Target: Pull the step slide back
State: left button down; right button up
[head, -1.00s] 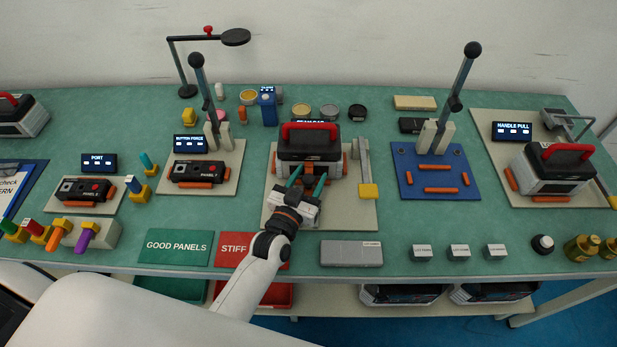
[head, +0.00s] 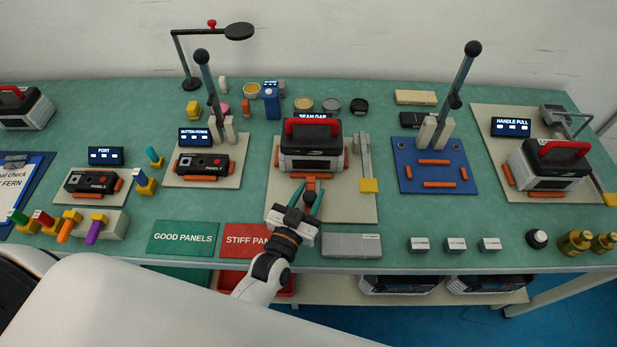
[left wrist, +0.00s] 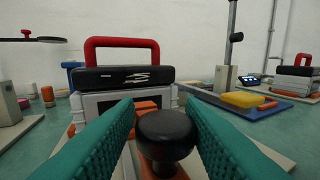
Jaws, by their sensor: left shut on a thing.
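A portable instrument (head: 310,150) with a red handle stands on a beige board (head: 345,208) at the middle of the table. In the left wrist view, a round black knob (left wrist: 166,135) sits on an orange-brown piece (left wrist: 160,168) in front of the instrument (left wrist: 120,80); this looks like the step slide. My left gripper (head: 308,193) is in front of the instrument, its teal fingers on both sides of the knob and shut on it. The fingers hide the knob's sides and part of the slide. My right gripper is not in view.
A metal bar with a yellow end block (head: 369,185) lies right of the instrument. A grey case (head: 351,245) lies close to my left gripper's right. Green and red panel mats (head: 183,238) lie at the front left. A blue board (head: 434,180) with a lever stands to the right.

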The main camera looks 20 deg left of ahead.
pick_arm(q)
jog(key=shift+d+f, duration=0.1)
jog(key=shift+d, duration=0.15)
jog(key=c, duration=1.2)
grip_release()
jog(key=shift+s, duration=0.1)
jog(key=shift+o, duration=0.5)
jog(key=shift+d, duration=0.15)
jog(key=s, duration=0.3)
jog(key=s+a+b, duration=0.1)
jog(key=s, duration=0.3)
jog(key=s+b, duration=0.1)
jog(key=s, duration=0.3)
jog(key=shift+a, duration=0.25)
jog(key=shift+s, duration=0.5)
